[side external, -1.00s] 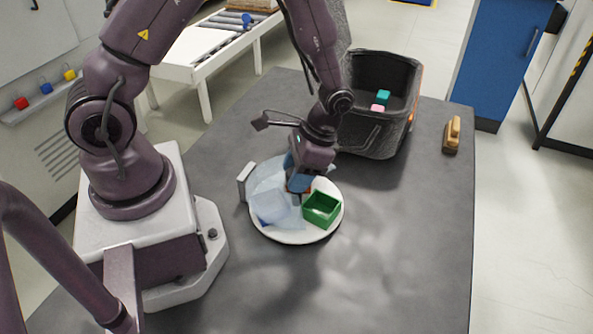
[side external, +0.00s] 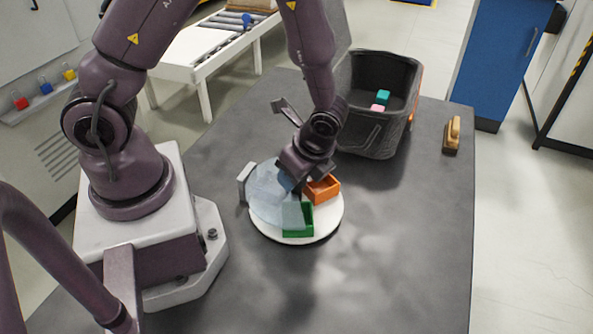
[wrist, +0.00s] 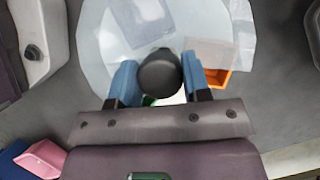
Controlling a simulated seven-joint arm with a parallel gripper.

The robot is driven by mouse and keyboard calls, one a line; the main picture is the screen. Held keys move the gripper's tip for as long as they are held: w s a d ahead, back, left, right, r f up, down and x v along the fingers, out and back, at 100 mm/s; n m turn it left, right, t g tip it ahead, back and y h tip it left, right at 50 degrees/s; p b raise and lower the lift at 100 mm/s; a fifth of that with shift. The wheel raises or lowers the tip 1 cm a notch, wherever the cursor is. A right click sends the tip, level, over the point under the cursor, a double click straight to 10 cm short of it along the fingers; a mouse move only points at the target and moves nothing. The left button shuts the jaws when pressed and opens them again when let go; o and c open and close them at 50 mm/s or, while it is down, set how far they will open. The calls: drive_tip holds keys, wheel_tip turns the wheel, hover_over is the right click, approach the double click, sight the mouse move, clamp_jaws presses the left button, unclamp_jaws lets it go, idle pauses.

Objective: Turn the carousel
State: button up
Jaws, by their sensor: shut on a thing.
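The carousel is a round white turntable (side external: 328,222) on the dark table. A green open box (side external: 298,220) stands at its front and an orange open box (side external: 322,190) at its right. A pale translucent cover (side external: 268,195) lies over its left part; what is under it shows only faintly. My gripper (wrist: 160,76) is over the carousel, its blue fingers shut on a black round knob (wrist: 159,72) at the middle. In the side view my gripper (side external: 288,182) hides the knob. In the wrist view the orange box (wrist: 218,79) is right of the fingers.
A black bin (side external: 372,135) with teal and pink blocks stands behind the carousel. A light grey upright block (side external: 246,183) is at the carousel's left edge. A wooden-handled brush (side external: 453,134) lies at the far right. The table's front right is clear.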

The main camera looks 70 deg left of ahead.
drive_tip(key=m+t, duration=0.2)
drive_tip(key=m, duration=0.2)
drive_tip(key=shift+m, duration=0.4)
drive_tip(key=m+t, duration=0.1)
drive_tip(key=m, duration=0.2)
drive_tip(key=shift+m, duration=0.3)
drive_tip(key=m, duration=0.2)
drive_tip(key=m+t, duration=0.1)
drive_tip(key=m, duration=0.1)
drive_tip(key=shift+t+h, duration=0.3)
drive_tip(key=shift+m+t+h, duration=0.4)
drive_tip(key=shift+m, duration=1.1)
drive_tip(key=o, duration=1.3)
drive_tip(key=shift+c, duration=0.2)
